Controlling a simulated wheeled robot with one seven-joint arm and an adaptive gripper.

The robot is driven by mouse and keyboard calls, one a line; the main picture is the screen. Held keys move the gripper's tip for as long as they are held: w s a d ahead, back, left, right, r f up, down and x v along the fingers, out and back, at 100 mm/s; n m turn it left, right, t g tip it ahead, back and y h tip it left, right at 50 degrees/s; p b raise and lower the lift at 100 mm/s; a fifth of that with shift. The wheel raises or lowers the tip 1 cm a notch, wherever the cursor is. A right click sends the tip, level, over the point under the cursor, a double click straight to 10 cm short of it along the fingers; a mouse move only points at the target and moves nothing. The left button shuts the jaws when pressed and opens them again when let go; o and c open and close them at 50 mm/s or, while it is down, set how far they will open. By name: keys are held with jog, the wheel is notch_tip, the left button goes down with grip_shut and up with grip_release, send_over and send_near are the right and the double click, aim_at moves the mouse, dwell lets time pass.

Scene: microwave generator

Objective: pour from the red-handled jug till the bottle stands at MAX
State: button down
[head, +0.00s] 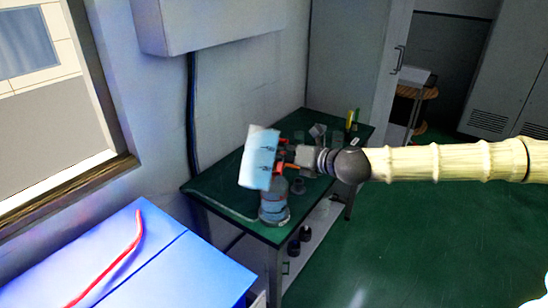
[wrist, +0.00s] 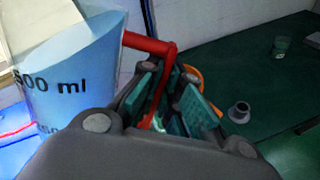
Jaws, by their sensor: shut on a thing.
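My gripper (head: 290,157) is shut on the red handle of the jug (head: 258,158) and holds it above the green table. The jug is pale blue with dark printed marks and leans to one side in the head view. In the wrist view the jug (wrist: 75,75) shows "500 ml", and its red handle (wrist: 150,44) runs between my fingers (wrist: 167,100). A bluish bottle (head: 273,208) stands on the table's near corner, just below the jug. I cannot read its MAX mark or level, and no stream is clear to see.
The green table (head: 225,190) also bears a dark grey cup-like piece (wrist: 238,112) and a small clear glass (wrist: 281,46). A yellow item (head: 352,117) stands at its far end. A blue-lit surface (head: 170,265) with a red tube (head: 125,255) is at the lower left.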

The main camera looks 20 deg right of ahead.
jog(key=shift+w+r+p, duration=0.1)
jog(key=shift+r+p, duration=0.05)
jog(key=shift+p, duration=0.35)
jog(key=shift+f+m+g+p, duration=0.4)
jog(key=shift+f+m+p, duration=0.3)
jog(key=shift+p, duration=0.55)
jog(key=shift+s+a+r+m+g+y+p, duration=0.15)
jog(key=shift+s+a+m+g+y+p, duration=0.3)
jog(key=shift+p, duration=1.65)
jog(key=shift+s+a+f+m+g+p, duration=0.15)
jog(key=shift+s+f+m+g+p, duration=0.45)
jog(key=shift+p, duration=1.1)
dwell(2.5)
